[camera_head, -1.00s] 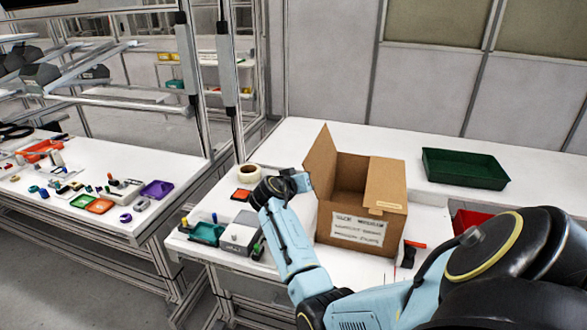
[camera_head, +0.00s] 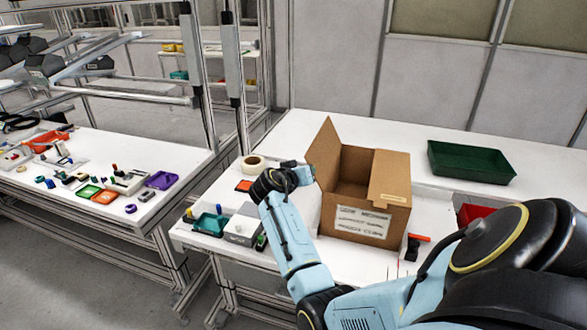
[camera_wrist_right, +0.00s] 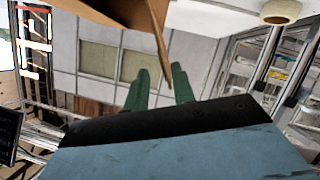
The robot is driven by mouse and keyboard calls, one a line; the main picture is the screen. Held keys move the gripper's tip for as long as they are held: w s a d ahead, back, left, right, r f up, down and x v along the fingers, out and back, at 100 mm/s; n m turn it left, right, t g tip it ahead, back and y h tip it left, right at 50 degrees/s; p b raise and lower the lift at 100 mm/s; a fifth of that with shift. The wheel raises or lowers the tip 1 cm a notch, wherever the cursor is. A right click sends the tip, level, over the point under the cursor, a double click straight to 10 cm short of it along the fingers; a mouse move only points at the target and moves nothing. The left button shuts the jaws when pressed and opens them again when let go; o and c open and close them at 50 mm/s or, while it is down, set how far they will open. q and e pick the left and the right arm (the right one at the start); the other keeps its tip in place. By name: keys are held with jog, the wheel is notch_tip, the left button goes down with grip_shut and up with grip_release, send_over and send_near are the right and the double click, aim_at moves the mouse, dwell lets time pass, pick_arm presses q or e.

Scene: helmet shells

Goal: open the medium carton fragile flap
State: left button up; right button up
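The brown carton (camera_head: 345,220) stands on the white table with a white printed label on its front. Its left flap (camera_head: 325,155) stands up and leans outward. Another flap (camera_head: 390,178), with a small pale yellow label on its edge, lies over the right part of the opening. My right gripper (camera_head: 304,174) is at the carton's left side, close to the left flap. In the right wrist view its green fingers (camera_wrist_right: 162,75) are apart, and a cardboard edge (camera_wrist_right: 161,35) hangs between them in the picture. I cannot tell whether they touch it. My left gripper is not in view.
A green tray (camera_head: 470,163) lies behind and right of the carton, and a red bin (camera_head: 472,213) is to its right. A tape roll (camera_head: 253,163), a teal tray (camera_head: 210,223) and a grey box (camera_head: 243,229) are to the left.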

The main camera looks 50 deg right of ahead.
jog(key=b+v, duration=0.1)
jog(key=v, duration=1.1)
jog(key=shift+d, duration=0.1)
